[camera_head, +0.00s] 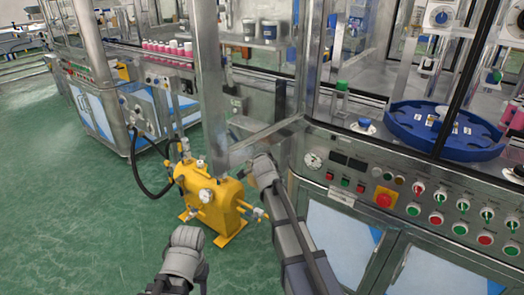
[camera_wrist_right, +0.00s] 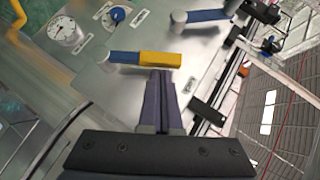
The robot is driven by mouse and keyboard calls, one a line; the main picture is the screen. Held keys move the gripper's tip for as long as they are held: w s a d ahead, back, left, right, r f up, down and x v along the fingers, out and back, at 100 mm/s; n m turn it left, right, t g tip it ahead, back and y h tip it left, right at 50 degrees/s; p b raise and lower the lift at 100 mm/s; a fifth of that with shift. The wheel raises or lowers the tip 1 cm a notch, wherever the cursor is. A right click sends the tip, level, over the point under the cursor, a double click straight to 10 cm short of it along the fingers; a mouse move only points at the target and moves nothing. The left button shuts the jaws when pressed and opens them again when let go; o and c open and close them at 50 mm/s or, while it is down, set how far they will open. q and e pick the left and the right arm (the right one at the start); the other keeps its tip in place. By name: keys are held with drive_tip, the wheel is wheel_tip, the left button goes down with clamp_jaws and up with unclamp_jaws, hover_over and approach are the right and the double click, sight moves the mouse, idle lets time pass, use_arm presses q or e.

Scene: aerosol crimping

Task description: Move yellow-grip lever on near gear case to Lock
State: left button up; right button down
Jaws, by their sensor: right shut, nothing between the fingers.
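In the right wrist view, a lever with a blue bar (camera_wrist_right: 124,57) and a yellow grip (camera_wrist_right: 160,59) lies across a grey metal panel (camera_wrist_right: 100,88). Its round grey pivot (camera_wrist_right: 103,60) is at the left end of the bar. My right gripper (camera_wrist_right: 161,74) is shut and empty, with its fingertips right at the lower edge of the yellow grip. I cannot tell if they touch it. Small label plates (camera_wrist_right: 188,85) sit right of the grip; their text is unreadable. In the head view the lever cannot be made out, and my left gripper's fingers do not show.
The panel also carries a round gauge (camera_wrist_right: 64,30), a blue knob (camera_wrist_right: 117,15) and another blue-barred lever (camera_wrist_right: 208,16). In the head view, a yellow machine (camera_head: 226,194) stands on the green floor (camera_head: 85,235), left of a button console (camera_head: 440,205).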

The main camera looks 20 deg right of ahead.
drive_tip(key=shift+w+a, duration=0.1)
drive_tip(key=shift+w, duration=0.05)
idle(0.6)
drive_tip(key=d+r+p+v, duration=0.1)
drive_tip(key=p+v, duration=0.4)
drive_tip(key=v, duration=0.8)
drive_tip(key=shift+d+p, duration=0.4)
drive_tip(key=shift+d, duration=0.4)
